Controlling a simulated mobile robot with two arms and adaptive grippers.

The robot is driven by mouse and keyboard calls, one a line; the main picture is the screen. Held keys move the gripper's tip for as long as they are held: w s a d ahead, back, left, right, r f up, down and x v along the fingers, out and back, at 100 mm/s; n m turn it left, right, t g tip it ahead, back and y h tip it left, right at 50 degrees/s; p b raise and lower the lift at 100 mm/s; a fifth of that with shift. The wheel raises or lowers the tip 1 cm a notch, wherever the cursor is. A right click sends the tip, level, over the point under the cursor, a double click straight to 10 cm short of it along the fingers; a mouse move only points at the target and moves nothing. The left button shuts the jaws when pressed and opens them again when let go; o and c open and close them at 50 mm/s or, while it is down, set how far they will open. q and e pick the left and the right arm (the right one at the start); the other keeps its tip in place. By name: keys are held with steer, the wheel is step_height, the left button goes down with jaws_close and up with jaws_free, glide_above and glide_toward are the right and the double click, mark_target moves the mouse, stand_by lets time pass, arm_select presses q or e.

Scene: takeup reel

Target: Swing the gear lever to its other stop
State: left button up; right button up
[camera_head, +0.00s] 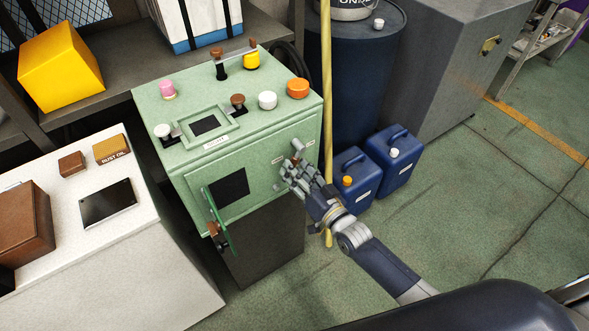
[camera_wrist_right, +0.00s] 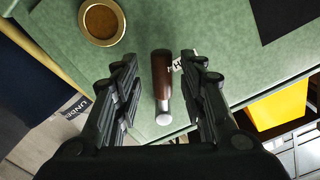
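A short brown lever with a pale metal end (camera_wrist_right: 162,85) stands out from the green machine's front face; I take it for the gear lever. In the right wrist view my right gripper (camera_wrist_right: 163,66) is open, with one finger on each side of the lever and gaps between. A small white label (camera_wrist_right: 177,63), partly hidden, sits beside the lever. Two small labels flank it in the head view. My left gripper is not in view.
The green machine (camera_head: 190,183) carries several knobs and levers on top, and a small door (camera_head: 217,217) stands open at its front left. A yellow pole (camera_head: 327,90) stands close to its right side. Two blue jugs (camera_head: 357,181) are on the floor to the right.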

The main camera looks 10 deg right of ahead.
steer(key=p+v, duration=0.2)
steer(key=v, duration=0.3)
steer(key=shift+s+d, duration=0.1)
steer(key=shift+s, duration=0.2)
steer(key=v, duration=1.2)
